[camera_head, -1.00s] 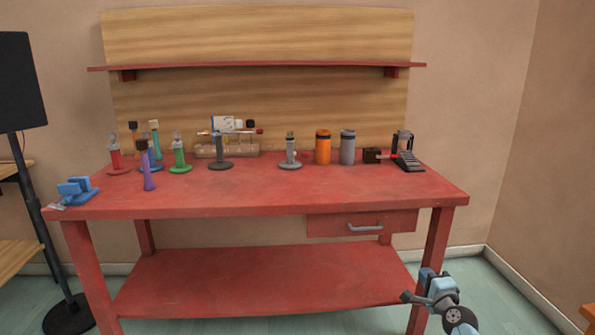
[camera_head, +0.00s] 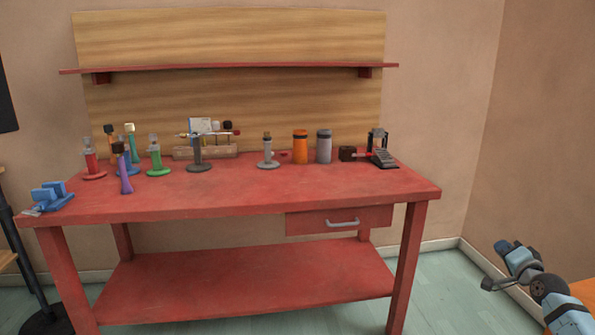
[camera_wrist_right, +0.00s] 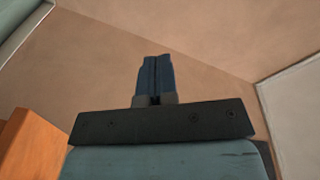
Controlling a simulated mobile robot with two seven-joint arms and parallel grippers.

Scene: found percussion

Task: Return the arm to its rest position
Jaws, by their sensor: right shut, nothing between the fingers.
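My right arm shows at the lower right of the head view, well to the right of the red workbench (camera_head: 250,190) and apart from it. Its gripper (camera_head: 488,284) is at the arm's far end there. In the right wrist view the right gripper (camera_wrist_right: 154,75) has its two dark blue fingers together, with nothing between them. Behind the fingers is a plain tan wall. My left gripper is not in view.
The bench holds several coloured tools, an orange canister (camera_head: 300,147), a grey canister (camera_head: 324,147) and a blue vise (camera_head: 52,196). Its drawer (camera_head: 338,221) is shut. An orange wooden piece (camera_wrist_right: 28,145) stands close at the lower left of the wrist view.

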